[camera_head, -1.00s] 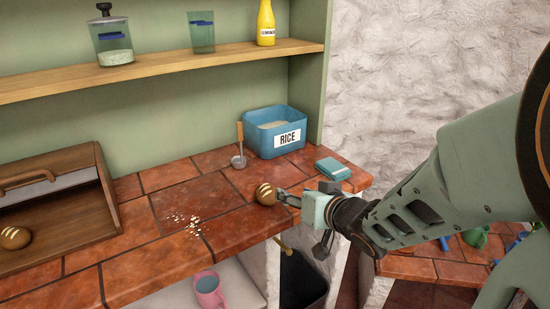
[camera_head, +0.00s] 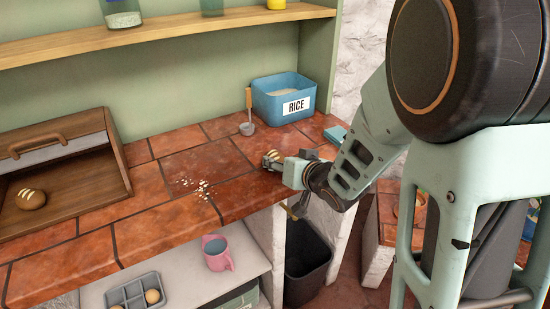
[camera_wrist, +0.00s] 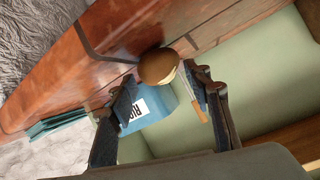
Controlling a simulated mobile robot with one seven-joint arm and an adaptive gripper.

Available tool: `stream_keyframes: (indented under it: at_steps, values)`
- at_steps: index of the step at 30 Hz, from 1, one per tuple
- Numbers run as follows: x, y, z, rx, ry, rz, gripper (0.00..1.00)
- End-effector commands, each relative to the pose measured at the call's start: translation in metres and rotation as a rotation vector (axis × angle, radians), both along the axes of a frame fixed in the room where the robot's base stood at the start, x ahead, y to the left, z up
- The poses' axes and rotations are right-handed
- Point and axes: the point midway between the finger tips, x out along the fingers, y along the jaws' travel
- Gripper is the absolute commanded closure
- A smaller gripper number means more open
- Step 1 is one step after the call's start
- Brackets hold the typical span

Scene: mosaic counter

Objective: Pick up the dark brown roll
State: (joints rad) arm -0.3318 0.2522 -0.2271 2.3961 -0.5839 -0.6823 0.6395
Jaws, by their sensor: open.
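A round brown roll (camera_head: 269,153) with pale score marks lies on the tiled counter near its front edge, partly hidden by my gripper (camera_head: 271,161). In the wrist view the roll (camera_wrist: 157,67) shows as a smooth brown ball at the tips of my gripper (camera_wrist: 159,74), with one finger on each side. The jaws are open; I cannot tell whether either finger touches it. A second brown scored roll (camera_head: 31,199) sits in the wooden bread box (camera_head: 100,182) at the left. I cannot tell from color which roll is darker.
A blue rice bin (camera_head: 268,101) and a ladle (camera_head: 248,112) stand behind the roll. Crumbs (camera_head: 200,187) lie to its left on the counter (camera_head: 150,224).

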Motion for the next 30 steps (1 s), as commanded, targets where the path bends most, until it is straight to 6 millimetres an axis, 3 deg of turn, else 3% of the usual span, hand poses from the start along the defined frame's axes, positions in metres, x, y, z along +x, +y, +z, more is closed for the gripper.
stream_keyframes:
  at_steps: [7, 16, 24, 30]
  values:
    - [0.023, 0.012, -0.013, -0.001, 0.000, 0.000, 0.54]
    - [0.026, 0.014, -0.014, 0.000, -0.001, -0.001, 0.54]
    - [0.026, 0.013, -0.014, -0.001, 0.000, -0.001, 0.83]
    - [0.026, 0.013, -0.014, -0.001, -0.001, -0.001, 0.83]
